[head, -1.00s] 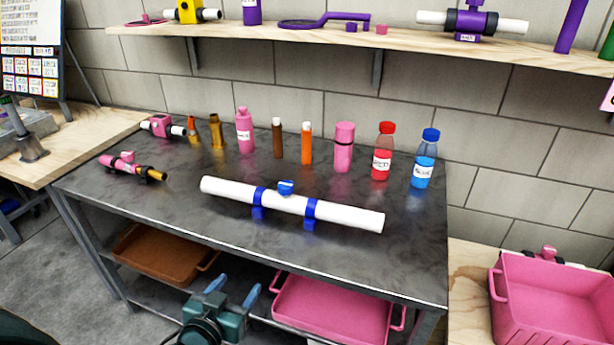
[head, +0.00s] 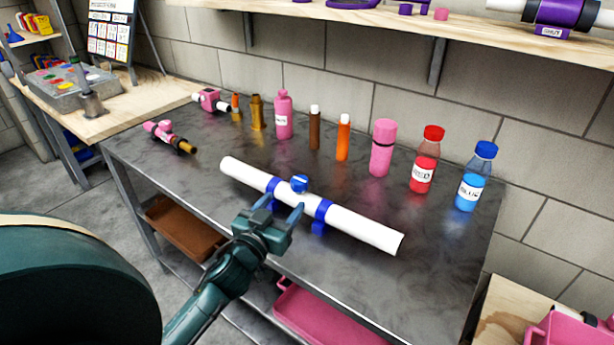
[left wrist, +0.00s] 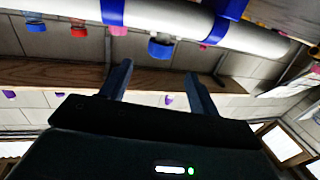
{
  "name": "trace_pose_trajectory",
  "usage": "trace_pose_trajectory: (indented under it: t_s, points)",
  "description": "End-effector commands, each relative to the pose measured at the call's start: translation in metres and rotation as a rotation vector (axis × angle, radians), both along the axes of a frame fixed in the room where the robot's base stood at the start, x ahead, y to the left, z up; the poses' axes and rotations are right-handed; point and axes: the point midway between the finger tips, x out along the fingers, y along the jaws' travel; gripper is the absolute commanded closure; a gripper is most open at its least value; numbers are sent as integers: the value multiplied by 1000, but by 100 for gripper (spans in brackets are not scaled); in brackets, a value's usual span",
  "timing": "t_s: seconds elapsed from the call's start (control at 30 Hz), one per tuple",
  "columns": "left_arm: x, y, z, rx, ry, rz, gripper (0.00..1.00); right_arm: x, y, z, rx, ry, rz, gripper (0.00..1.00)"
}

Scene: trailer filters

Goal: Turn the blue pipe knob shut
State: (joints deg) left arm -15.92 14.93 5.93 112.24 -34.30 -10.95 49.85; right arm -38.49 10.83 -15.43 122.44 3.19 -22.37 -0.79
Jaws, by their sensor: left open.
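The blue pipe knob (head: 299,183) sits on top of the white pipe (head: 365,229), between two blue clamps (head: 322,212) on the dark metal table. My left gripper (head: 283,206) is open and empty. Its two fingers point at the pipe from the front, and the knob is just beyond the fingertips. In the left wrist view, the picture is upside down: the knob (left wrist: 160,47) hangs from the pipe (left wrist: 180,16), between and beyond the open fingers. I see no clear contact. My right gripper is not in view.
A pink tumbler (head: 382,148), a red bottle (head: 426,160), a blue bottle (head: 476,177) and several smaller containers stand behind the pipe. Pink fittings (head: 170,137) lie at the table's left. A wooden shelf (head: 380,25) runs above. The front left tabletop is clear.

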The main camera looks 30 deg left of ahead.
Motion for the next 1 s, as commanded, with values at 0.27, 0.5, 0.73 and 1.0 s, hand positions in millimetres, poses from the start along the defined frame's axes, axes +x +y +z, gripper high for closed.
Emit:
trace_pose_trajectory:
  t_s: [0.27, 0.5, 0.73, 1.0]
  points:
    - [59, 8, 2, 1, -2, 0, 39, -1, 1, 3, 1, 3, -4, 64]
    - [98, 14, 1, 1, -1, 1, 39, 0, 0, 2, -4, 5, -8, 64]
    - [113, 16, 0, 0, 1, 0, 39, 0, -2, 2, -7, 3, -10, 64]
    - [113, 16, 0, 0, 1, 0, 40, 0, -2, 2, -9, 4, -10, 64]
